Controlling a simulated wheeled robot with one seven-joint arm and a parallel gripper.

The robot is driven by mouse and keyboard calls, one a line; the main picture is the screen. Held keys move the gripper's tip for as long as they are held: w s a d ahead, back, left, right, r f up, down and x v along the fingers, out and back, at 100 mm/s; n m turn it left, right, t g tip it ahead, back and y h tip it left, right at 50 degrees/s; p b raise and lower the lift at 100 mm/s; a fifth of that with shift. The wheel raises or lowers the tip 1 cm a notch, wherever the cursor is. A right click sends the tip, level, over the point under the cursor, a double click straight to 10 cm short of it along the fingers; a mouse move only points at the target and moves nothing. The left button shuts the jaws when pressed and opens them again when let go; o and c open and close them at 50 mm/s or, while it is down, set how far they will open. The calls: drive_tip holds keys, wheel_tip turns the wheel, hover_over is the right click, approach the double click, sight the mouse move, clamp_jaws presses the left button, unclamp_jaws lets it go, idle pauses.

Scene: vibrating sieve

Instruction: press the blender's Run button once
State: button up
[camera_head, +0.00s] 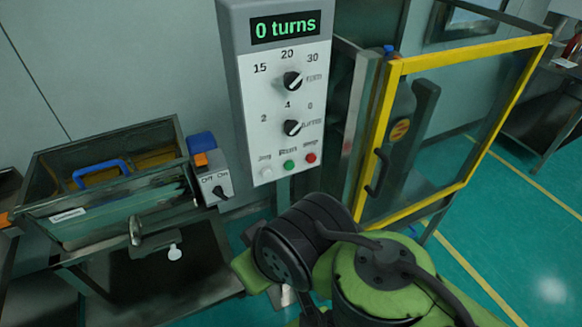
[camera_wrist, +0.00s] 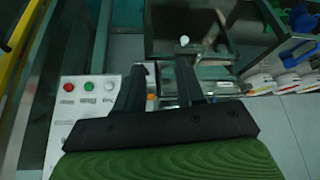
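The control panel (camera_head: 283,100) is a light grey upright box whose display (camera_head: 286,27) reads "0 turns". The green Run button (camera_head: 289,165) sits in the bottom row between a white button (camera_head: 266,173) and a red button (camera_head: 310,158). In the wrist view the green button (camera_wrist: 88,86) shows upside down, with the red button (camera_wrist: 68,87) to its left and the white button (camera_wrist: 108,84) to its right. My gripper (camera_wrist: 162,66) has its two dark fingers apart with nothing held, to the right of the buttons. My arm mostly hides it in the head view.
Two black knobs (camera_head: 292,80) (camera_head: 292,128) sit above the buttons. An On/Off switch box (camera_head: 215,187) and a metal trough (camera_head: 120,190) stand to the left. A yellow-framed guard door (camera_head: 460,50) stands open to the right.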

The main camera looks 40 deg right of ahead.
clamp_jaws()
idle(1.4)
